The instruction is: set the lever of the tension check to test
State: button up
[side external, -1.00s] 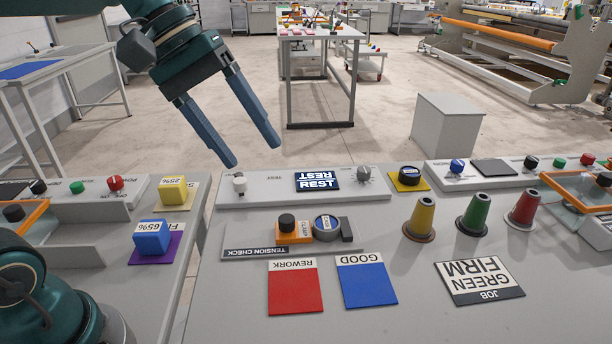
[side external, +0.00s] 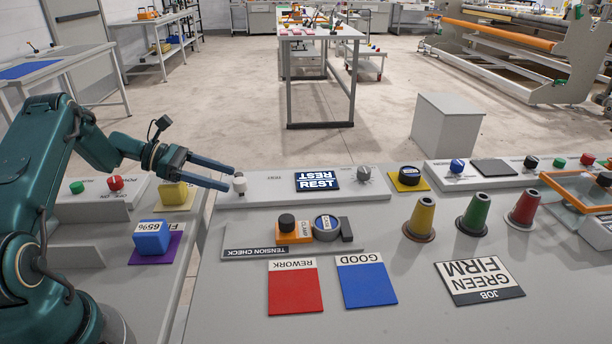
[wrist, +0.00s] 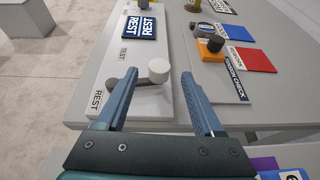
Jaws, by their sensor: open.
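The lever of the tension check has a white round knob (wrist: 160,70) on a grey arm with a pivot (wrist: 112,83). It also shows at the left end of the grey panel in the side view (side external: 240,184). A REST label (wrist: 97,100) lies nearer my gripper and a TEST label (wrist: 123,56) farther off. The small display (side external: 317,181) reads REST. My gripper (side external: 231,177) is level and low at the panel's left end. In the wrist view, its open fingers (wrist: 158,76) appear on either side of the knob; contact cannot be told.
A grey dial (side external: 365,174) stands right of the display. Red (side external: 295,292) and blue (side external: 367,285) cards lie nearer. Coloured cones stand to the right.

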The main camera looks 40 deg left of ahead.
aim_at(240, 180)
jog(key=shift+x, duration=2.4)
grip_shut()
